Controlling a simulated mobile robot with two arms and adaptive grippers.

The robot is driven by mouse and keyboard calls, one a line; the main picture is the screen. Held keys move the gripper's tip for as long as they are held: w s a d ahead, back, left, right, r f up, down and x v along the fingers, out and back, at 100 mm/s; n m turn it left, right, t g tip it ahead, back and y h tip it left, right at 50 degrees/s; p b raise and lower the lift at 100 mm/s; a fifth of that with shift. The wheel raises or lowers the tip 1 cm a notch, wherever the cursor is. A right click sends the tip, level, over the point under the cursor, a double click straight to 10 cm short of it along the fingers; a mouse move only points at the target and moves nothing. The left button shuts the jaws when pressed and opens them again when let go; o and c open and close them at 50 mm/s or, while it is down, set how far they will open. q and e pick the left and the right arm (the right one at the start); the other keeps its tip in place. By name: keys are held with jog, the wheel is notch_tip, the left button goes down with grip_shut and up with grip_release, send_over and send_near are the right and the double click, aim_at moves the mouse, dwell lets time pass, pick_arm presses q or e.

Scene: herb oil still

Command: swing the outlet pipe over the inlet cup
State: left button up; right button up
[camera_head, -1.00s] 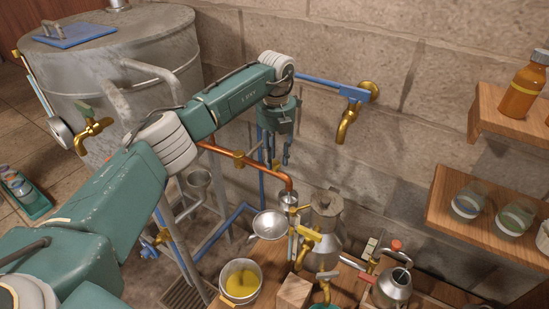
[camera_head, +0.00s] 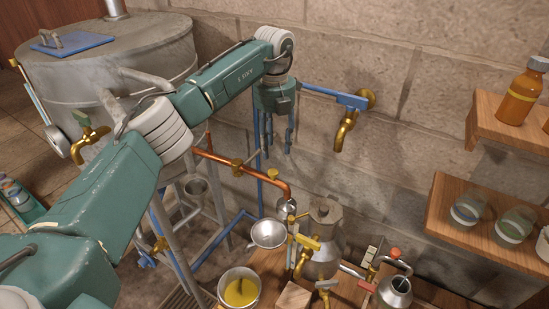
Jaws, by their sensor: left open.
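The copper outlet pipe (camera_head: 218,158) runs from left to right in front of the wall, with a brass fitting midway. Its right end bends down at a small metal cup (camera_head: 286,208), which appears to be the inlet cup; I cannot tell whether the tip is exactly over it. My left gripper (camera_head: 276,143) hangs with its fingers pointing down, open and empty. In the picture it is above the pipe's right part, apart from it. My forearm hides part of the pipe's left side. My right gripper is not in view.
A funnel bowl (camera_head: 268,233), a pot of yellow liquid (camera_head: 239,291) and a metal vessel (camera_head: 320,240) with brass taps crowd the area below. A blue-handled wall tap (camera_head: 347,130) is right of my gripper. Wooden shelves (camera_head: 490,215) hold jars at right.

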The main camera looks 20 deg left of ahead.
pick_arm(q)
jog(key=shift+r, duration=2.35)
